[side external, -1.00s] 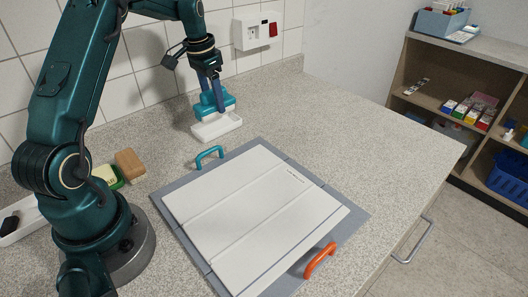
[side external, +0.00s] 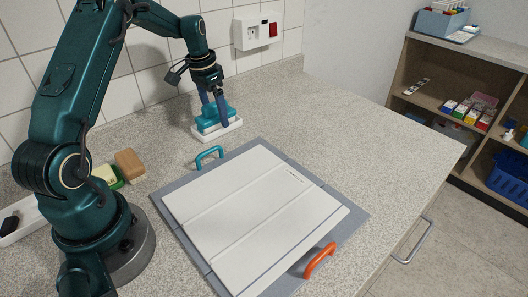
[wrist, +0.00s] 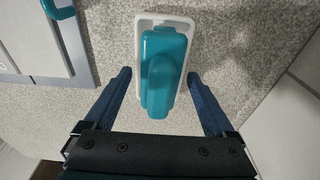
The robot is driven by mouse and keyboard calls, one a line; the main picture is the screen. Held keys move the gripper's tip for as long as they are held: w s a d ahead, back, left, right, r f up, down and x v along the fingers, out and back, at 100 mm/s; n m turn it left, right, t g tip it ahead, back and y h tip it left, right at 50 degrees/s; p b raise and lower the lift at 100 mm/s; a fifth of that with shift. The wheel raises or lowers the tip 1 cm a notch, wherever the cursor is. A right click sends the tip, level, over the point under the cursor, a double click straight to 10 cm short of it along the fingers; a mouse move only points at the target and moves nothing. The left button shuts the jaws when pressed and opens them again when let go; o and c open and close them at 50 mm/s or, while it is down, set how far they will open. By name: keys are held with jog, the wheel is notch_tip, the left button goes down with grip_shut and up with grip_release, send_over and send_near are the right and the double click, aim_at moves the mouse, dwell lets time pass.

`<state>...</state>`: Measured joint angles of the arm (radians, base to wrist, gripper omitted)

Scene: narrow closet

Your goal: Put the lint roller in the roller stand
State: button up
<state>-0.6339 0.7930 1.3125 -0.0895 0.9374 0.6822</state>
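The teal lint roller (side external: 209,122) lies in the white roller stand (side external: 233,129), a shallow tray on the counter near the tiled wall. In the wrist view the roller (wrist: 161,75) sits lengthwise within the stand's rim (wrist: 164,17). My gripper (side external: 214,112) is lowered around the roller. In the wrist view my gripper (wrist: 160,73) is open, with one blue finger on each side of the roller and gaps on both sides. The near end of the stand is partly hidden by the roller.
A grey board with white panels (side external: 255,205) lies in front, with a teal handle (side external: 210,155) and an orange handle (side external: 319,261). A wooden block (side external: 130,164) is near my base. A wall box (side external: 257,30) hangs behind. The counter's right side is clear.

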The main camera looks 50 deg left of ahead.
jog(key=shift+r, duration=0.1)
jog(key=r, duration=0.3)
jog(key=s+r, duration=0.1)
jog(key=r, duration=0.7)
jog(key=shift+s, duration=0.15)
jog(key=shift+s+d+r, duration=0.1)
jog(key=shift+r, duration=0.45)
jog(key=s+d+r+t, duration=0.1)
jog(key=s+d+r, duration=0.2)
jog(key=d, duration=0.4)
jog(key=s+d+r+t, duration=0.1)
jog(key=s+d+r, duration=0.15)
jog(key=d, duration=0.45)
jog(key=s+d+f+t, duration=0.2)
jog(key=s+d+f, duration=0.3)
jog(key=s+d, duration=0.3)
jog(key=s, duration=0.3)
